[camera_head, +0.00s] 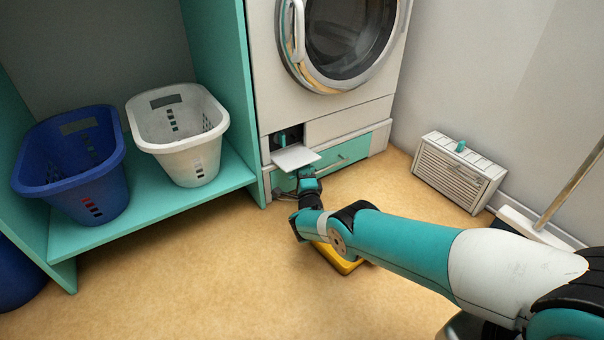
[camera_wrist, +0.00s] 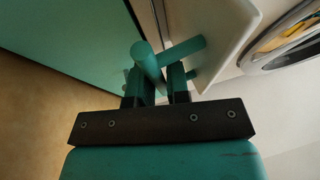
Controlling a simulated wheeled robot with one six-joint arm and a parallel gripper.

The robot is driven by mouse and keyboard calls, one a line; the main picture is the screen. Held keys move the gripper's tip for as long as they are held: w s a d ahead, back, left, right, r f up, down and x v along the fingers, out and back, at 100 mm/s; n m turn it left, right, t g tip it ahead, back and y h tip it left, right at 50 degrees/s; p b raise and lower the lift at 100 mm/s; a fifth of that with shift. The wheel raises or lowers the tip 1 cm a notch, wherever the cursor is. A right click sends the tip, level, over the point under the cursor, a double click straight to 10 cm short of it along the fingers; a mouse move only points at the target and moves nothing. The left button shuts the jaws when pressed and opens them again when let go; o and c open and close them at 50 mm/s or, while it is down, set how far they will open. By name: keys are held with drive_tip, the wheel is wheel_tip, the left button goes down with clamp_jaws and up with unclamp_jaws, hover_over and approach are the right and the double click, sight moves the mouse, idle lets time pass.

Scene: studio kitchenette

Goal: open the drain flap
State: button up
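The drain flap (camera_head: 295,157) is a small white panel low on the left front of the washing machine. It is swung down and juts out nearly level, baring a dark recess (camera_head: 280,138) with a teal part inside. In the wrist view the flap (camera_wrist: 212,35) is a pale panel at upper right, with a teal bar handle (camera_wrist: 146,60) on its near face. My gripper (camera_head: 306,176) is just below the flap in the head view. In the wrist view its dark fingers (camera_wrist: 160,85) stand either side of the handle and look closed on it; their tips are partly hidden.
The washing machine's round door (camera_head: 345,40) is above. A teal drawer front (camera_head: 345,152) is beside the flap. Blue (camera_head: 75,165) and white (camera_head: 180,130) baskets sit on the teal shelf at left. A yellow object (camera_head: 340,260) lies under my arm.

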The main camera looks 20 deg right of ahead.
drive_tip(key=o, duration=0.3)
drive_tip(key=shift+d, duration=0.1)
drive_tip(key=shift+s, duration=0.1)
drive_tip(key=p+v, duration=0.9)
drive_tip(key=v, duration=0.8)
drive_tip(key=shift+s, duration=0.1)
